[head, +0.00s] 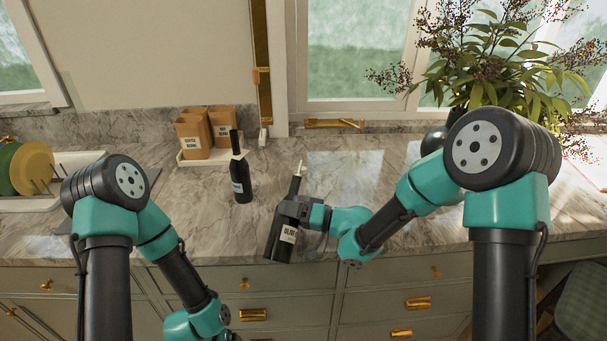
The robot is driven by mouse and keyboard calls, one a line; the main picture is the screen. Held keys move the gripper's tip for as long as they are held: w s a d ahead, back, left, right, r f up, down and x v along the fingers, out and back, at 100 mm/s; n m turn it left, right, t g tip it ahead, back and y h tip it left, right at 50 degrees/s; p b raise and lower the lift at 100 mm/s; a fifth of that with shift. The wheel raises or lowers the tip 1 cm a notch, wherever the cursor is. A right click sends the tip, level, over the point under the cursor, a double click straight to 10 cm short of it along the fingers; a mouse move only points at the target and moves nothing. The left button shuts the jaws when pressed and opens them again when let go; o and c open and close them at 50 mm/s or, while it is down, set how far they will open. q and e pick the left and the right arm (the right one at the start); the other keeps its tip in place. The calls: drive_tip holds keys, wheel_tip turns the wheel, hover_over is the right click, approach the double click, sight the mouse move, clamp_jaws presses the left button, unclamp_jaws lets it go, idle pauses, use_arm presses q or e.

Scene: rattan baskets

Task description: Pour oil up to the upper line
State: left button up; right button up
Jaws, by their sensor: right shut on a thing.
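A dark olive oil bottle (284,236) with a pale label and a white pour spout stands near the counter's front edge, tilted slightly to the right at its top. My right gripper (293,208) is shut on the bottle around its upper body, coming from the right. Whether the bottle touches the counter I cannot tell. A second dark bottle (240,183) with a small pale label stands upright further back to the left, apart from the gripper. My left arm comes down at the left; its gripper is outside the picture. No marked line can be made out.
A dish rack with plates (32,168) is at the far left. A leafy plant (500,65) fills the back right. The marble counter (345,180) is clear around the middle.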

drive_tip(key=shift+s+a+f+m, duration=0.1)
drive_tip(key=shift+s+f+m, duration=0.3)
drive_tip(key=shift+m, duration=0.1)
idle(0.7)
